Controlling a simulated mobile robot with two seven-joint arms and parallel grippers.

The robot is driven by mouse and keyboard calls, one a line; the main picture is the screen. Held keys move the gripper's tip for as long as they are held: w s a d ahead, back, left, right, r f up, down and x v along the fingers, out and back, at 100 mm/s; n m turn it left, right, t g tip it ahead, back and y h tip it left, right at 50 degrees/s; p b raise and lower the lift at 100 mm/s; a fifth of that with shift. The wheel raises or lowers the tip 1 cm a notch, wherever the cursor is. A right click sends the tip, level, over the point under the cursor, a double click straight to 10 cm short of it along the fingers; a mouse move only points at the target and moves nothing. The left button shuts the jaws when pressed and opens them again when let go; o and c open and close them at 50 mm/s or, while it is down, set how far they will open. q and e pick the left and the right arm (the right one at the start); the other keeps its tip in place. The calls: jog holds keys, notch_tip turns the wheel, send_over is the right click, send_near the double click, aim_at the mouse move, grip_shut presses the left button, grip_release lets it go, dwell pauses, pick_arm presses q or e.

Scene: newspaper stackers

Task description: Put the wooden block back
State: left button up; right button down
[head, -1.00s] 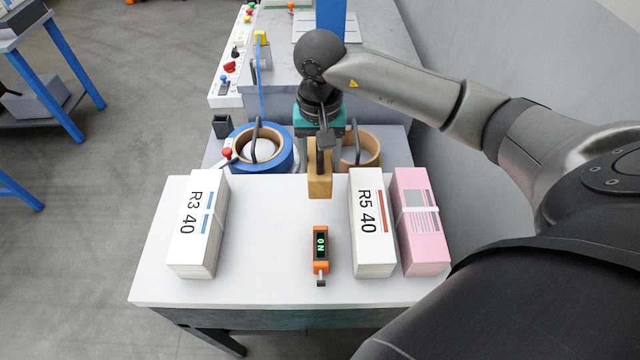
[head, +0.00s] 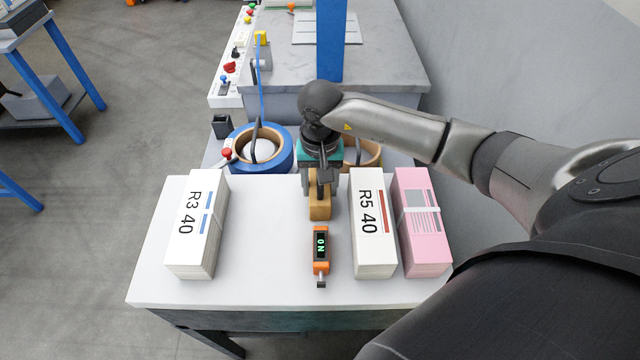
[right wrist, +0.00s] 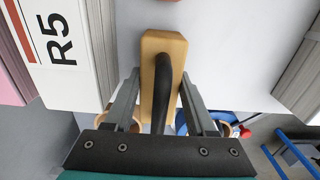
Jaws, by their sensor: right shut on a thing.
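The wooden block (head: 320,209) is tan, with a dark curved handle on top. In the head view it is at the far middle of the white table, between the R3 40 stack and the R5 40 stack. My right gripper (head: 320,190) is above it and shut on it. The right wrist view shows the block (right wrist: 152,50) between the fingers of my right gripper (right wrist: 157,85). Whether the block's underside touches the table cannot be told. My left gripper is out of view.
The white table (head: 260,270) bears the R3 40 stack (head: 197,225), the R5 40 stack (head: 370,225), a pink stack (head: 420,225) and an orange device (head: 321,250) just in front of the block. Tape rolls, one blue (head: 283,160), lie behind. The table's left-middle is clear.

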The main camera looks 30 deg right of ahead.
jog(key=shift+c, duration=1.1)
grip_release()
notch_tip(320, 180, up, 12)
jog(key=shift+r+p, duration=0.15)
jog(key=shift+p, duration=0.35)
